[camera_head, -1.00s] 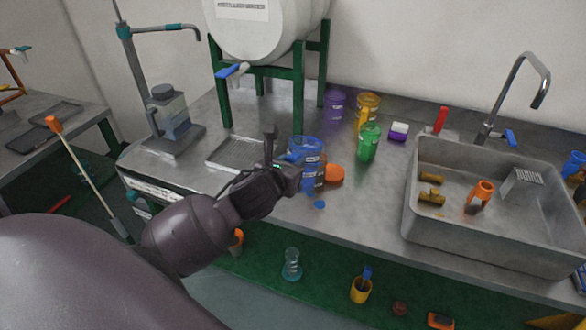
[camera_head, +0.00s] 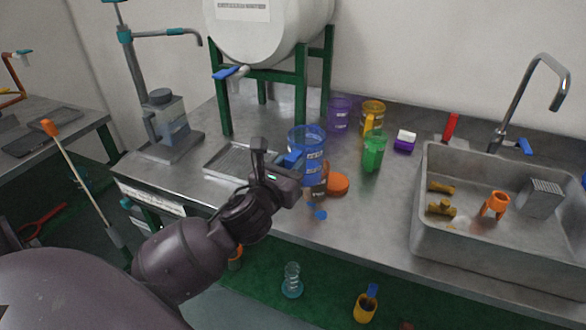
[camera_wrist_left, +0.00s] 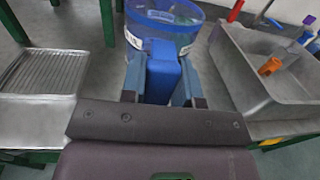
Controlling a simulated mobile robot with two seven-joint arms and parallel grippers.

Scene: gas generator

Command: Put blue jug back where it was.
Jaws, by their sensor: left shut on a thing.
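The blue jug (camera_head: 310,152) is upright at the middle of the metal counter, in front of the green stand's right leg. My left gripper (camera_head: 285,168) is shut on the jug's handle from the left and front. In the left wrist view, the blue handle (camera_wrist_left: 163,78) is between the two fingers (camera_wrist_left: 160,92), with the translucent jug body (camera_wrist_left: 168,22) beyond it. I cannot tell whether the jug's base touches the counter. My right gripper is not in view.
A purple jug (camera_head: 339,115), yellow jug (camera_head: 372,114) and green jug (camera_head: 374,153) stand to the right. A metal drain tray (camera_head: 228,163) is at left, the sink (camera_head: 424,205) at right.

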